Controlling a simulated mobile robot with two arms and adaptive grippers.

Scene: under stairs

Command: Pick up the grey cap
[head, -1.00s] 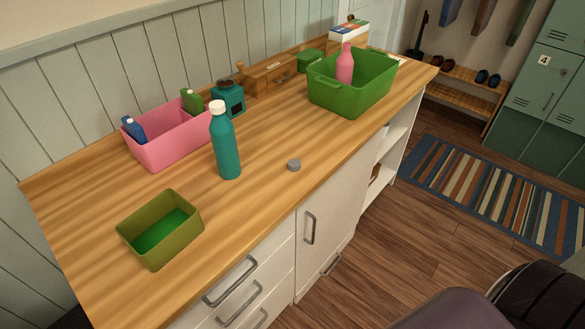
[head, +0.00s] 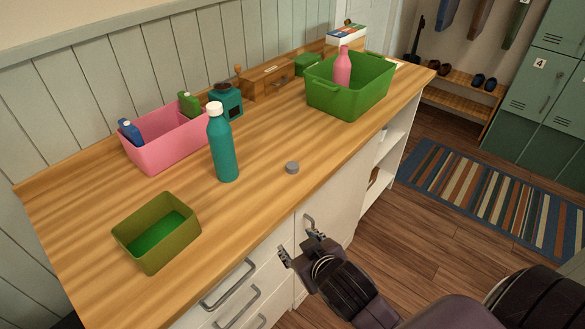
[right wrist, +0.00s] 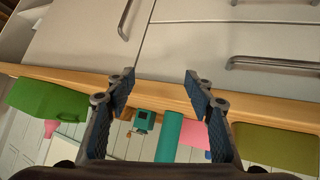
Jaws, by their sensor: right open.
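The grey cap (head: 292,168) is a small round disc lying on the wooden counter (head: 262,205), near its front edge and right of a teal bottle with a white top (head: 223,150). My right gripper (head: 298,246) is open and empty in front of the cabinet, below and in front of the counter edge, apart from the cap. In the right wrist view its two fingers (right wrist: 160,85) stand wide apart with the counter edge and teal bottle (right wrist: 169,135) beyond them. I cannot make out the cap there. My left gripper is not in view.
An olive box (head: 125,241) stands at the counter's front left. A pink bin (head: 165,152) holds bottles. A green basket (head: 345,102) with a pink bottle (head: 343,68) stands at the right. Cabinet handles (head: 230,283) stick out below the counter. The counter around the cap is clear.

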